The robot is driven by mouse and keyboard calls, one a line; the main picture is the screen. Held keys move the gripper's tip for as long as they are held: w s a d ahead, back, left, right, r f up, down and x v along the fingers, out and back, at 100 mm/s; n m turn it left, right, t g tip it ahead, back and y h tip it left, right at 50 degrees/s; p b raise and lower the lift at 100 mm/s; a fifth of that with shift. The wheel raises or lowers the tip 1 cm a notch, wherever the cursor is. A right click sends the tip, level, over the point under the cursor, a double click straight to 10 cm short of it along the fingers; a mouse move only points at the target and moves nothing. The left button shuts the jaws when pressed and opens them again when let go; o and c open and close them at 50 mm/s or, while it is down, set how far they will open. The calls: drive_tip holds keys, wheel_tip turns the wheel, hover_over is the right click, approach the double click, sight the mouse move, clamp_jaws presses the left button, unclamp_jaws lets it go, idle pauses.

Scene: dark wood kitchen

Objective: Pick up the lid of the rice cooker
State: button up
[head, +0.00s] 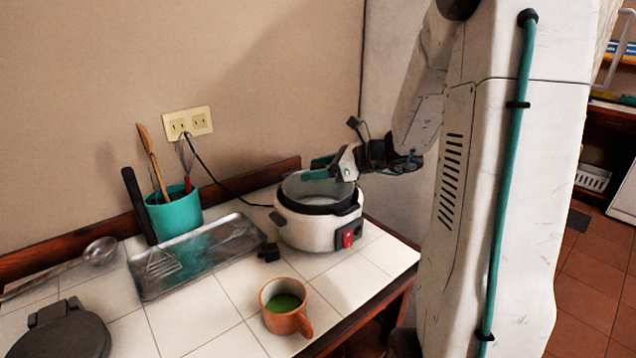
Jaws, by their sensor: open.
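The rice cooker (305,230) stands on the white tiled counter, white with a dark rim and a red switch on its front. A pale grey, see-through-looking round surface (305,187) shows at its top; I cannot tell whether this is the lid or the inside of the pot. My gripper (318,168) reaches in from the right, with teal fingers open above the cooker's top, towards its back. I see nothing held between the fingers. Whether they touch the cooker or a lid knob is too small to tell.
A metal tray (200,262) with a spatula and a teal utensil holder (176,214) are left of the cooker. An orange mug (285,312) stands in front. A ladle (95,255) and a dark round object (62,335) lie farther left. A cord runs to the wall outlet (188,123).

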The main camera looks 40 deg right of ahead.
sight(319, 166)
clamp_jaws()
drive_tip(key=shift+r, duration=0.15)
drive_tip(key=shift+r, duration=0.3)
drive_tip(key=r, duration=0.3)
drive_tip(key=shift+s, duration=0.35)
drive_tip(key=s+a+r, duration=0.1)
drive_tip(key=s+a, duration=0.2)
drive_tip(key=s, duration=1.2)
drive_tip(key=shift+a, duration=0.2)
